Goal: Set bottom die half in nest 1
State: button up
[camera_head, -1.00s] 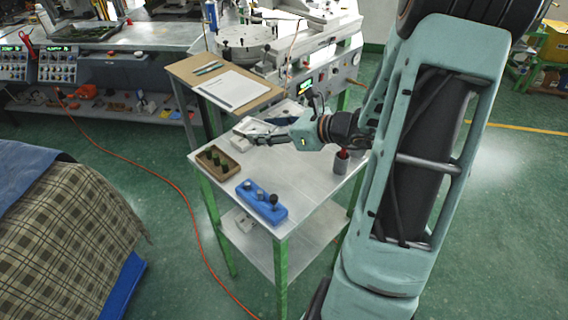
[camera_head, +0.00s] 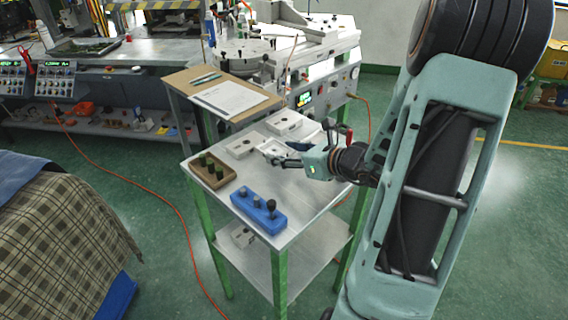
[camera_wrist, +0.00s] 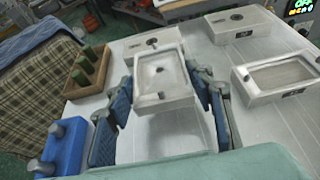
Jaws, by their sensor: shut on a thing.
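My gripper (camera_wrist: 160,100) is shut on a grey die half (camera_wrist: 158,72), with blue-padded fingers on its left and right sides. The die half has a shallow rectangular recess and a dark spot near one end. It appears to be held above the bare table; the exact gap cannot be told. In the head view my gripper (camera_head: 288,157) and the die half (camera_head: 274,148) are over the back part of the table. A pale block (camera_wrist: 150,40) lies just beyond the die half, also in the head view (camera_head: 242,146). No nest number is readable.
Another pale block (camera_head: 284,122) stands at the back. A recessed block (camera_wrist: 280,76) is at the right in the wrist view. A wooden tray with green pieces (camera_head: 211,184) and a blue holder (camera_head: 258,212) with dark knobs stand on the left. The table's front right is clear.

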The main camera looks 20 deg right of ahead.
aim_at(284, 169)
jog(key=shift+f, duration=1.6)
jog(key=shift+f+b, duration=0.1)
jog(key=shift+b, duration=0.2)
jog(key=shift+f, duration=0.2)
jog(key=o, duration=1.4)
jog(key=shift+r, duration=0.1)
jog(key=shift+c, duration=0.2)
jog(key=shift+r, duration=0.15)
